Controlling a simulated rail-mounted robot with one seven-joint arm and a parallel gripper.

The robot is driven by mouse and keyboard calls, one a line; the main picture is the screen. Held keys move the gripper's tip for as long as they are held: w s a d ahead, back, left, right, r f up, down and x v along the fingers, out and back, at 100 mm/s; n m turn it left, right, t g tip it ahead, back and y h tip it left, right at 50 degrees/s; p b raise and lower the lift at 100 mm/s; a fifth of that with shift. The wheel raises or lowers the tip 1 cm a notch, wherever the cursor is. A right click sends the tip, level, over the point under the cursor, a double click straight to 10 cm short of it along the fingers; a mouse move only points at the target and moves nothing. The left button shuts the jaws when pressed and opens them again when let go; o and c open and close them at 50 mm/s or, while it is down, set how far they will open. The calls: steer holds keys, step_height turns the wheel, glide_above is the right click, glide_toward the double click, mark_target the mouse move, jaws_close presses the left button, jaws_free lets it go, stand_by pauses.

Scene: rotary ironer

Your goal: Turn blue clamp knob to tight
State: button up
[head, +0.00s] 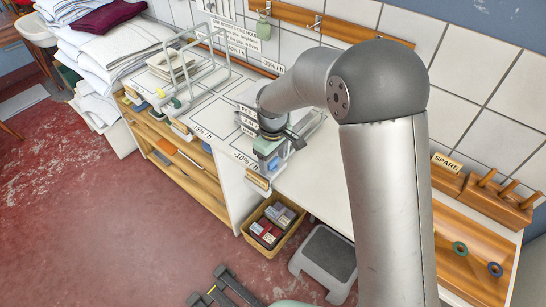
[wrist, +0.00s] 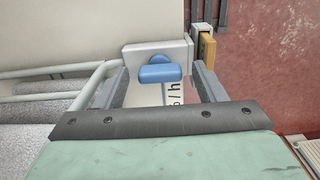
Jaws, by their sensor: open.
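The blue clamp knob (wrist: 160,73) shows in the wrist view as a short blue bar on a stem, in front of a pale grey clamp block (wrist: 150,55). The bar lies roughly crosswise in the picture. My gripper (wrist: 163,84) is open, with one grey finger on each side of the knob. Gaps show between the knob and both fingers, so it is not gripped. In the head view my gripper (head: 270,143) is low over the white worktop's front edge, by the -10%/h label.
A white wire rack (head: 192,55) stands on the worktop to the left. Below the front edge is a basket (head: 252,243) of small boxes, with a grey step stool (head: 322,262) beside it. A wooden SPARE rack (head: 495,197) is at the right. Folded linen (head: 110,45) is stacked far left.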

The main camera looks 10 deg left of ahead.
steer(key=c, duration=1)
steer(key=m+b, duration=0.2)
steer(key=m, duration=0.1)
steer(key=shift+f+m+b, duration=0.15)
steer(key=shift+m+b, duration=0.15)
steer(key=shift+m, duration=0.1)
steer(key=m+b, duration=0.2)
steer(key=m, duration=0.3)
steer(key=shift+m, duration=0.3)
steer(key=m+b, duration=0.1)
steer(key=m, duration=0.3)
steer(key=shift+m, duration=2.2)
